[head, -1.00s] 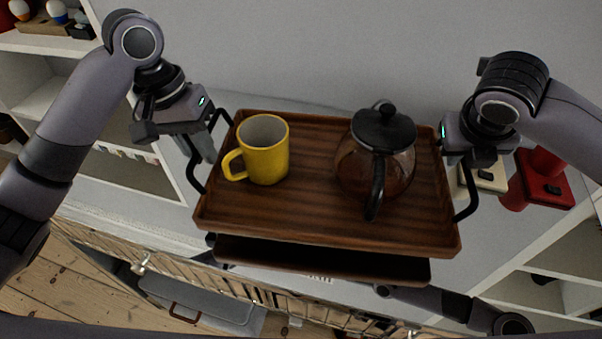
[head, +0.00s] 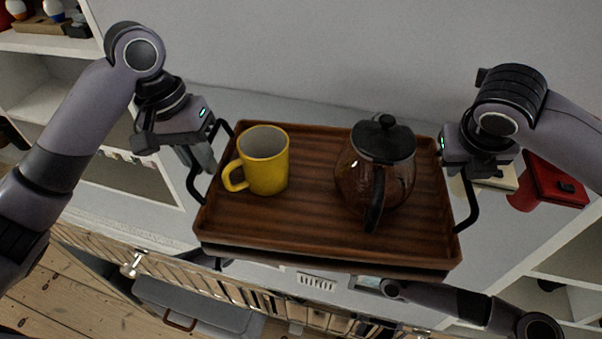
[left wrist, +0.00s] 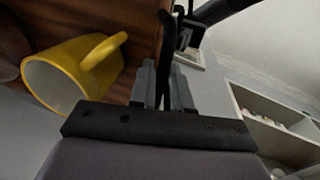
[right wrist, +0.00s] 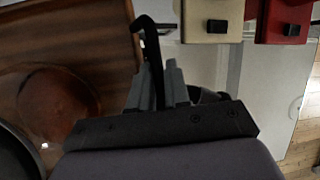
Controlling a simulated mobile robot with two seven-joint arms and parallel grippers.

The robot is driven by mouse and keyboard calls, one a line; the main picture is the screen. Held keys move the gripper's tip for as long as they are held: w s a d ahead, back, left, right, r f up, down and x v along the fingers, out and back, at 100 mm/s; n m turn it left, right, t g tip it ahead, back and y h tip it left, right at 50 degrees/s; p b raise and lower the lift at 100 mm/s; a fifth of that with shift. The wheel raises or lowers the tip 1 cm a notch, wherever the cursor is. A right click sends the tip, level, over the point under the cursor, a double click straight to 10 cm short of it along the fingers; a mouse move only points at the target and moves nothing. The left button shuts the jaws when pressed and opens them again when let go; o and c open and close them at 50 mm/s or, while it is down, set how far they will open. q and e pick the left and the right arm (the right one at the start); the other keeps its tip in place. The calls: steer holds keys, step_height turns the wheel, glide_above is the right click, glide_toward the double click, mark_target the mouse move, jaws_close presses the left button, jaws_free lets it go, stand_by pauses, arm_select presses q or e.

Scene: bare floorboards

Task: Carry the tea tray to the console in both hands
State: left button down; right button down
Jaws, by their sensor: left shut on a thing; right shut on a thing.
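The brown wooden tea tray (head: 315,215) is held between my two grippers in the head view. A yellow mug (head: 263,160) stands upright on its left part. A glass teapot with a black lid and handle (head: 377,170) stands on its right part. My left gripper (head: 204,158) is shut on the tray's left black handle, which also shows in the left wrist view (left wrist: 166,45). My right gripper (head: 464,168) is shut on the right black handle, seen in the right wrist view (right wrist: 150,40). The pale grey surface (head: 300,100) lies beyond and around the tray; contact underneath is hidden.
A red box (head: 553,185) and a cream box (head: 497,181) are right of the tray. White shelves (head: 45,45) stand at the left, with small objects on top. Books (head: 215,285) and a grey bin (head: 190,305) are below the tray in the picture.

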arm_select(q)
steer(key=shift+f, duration=0.2)
arm_select(e)
steer(key=shift+f, duration=0.2)
arm_select(q)
steer(key=c, duration=1.1)
jaws_free()
arm_select(e)
steer(key=c, duration=1.1)
jaws_free()
arm_select(q)
step_height(320, 180, up, 12)
steer(key=a, duration=0.2)
steer(key=shift+a+f, duration=0.15)
arm_select(e)
steer(key=v, duration=1.2)
arm_select(q)
steer(key=shift+w, duration=0.1)
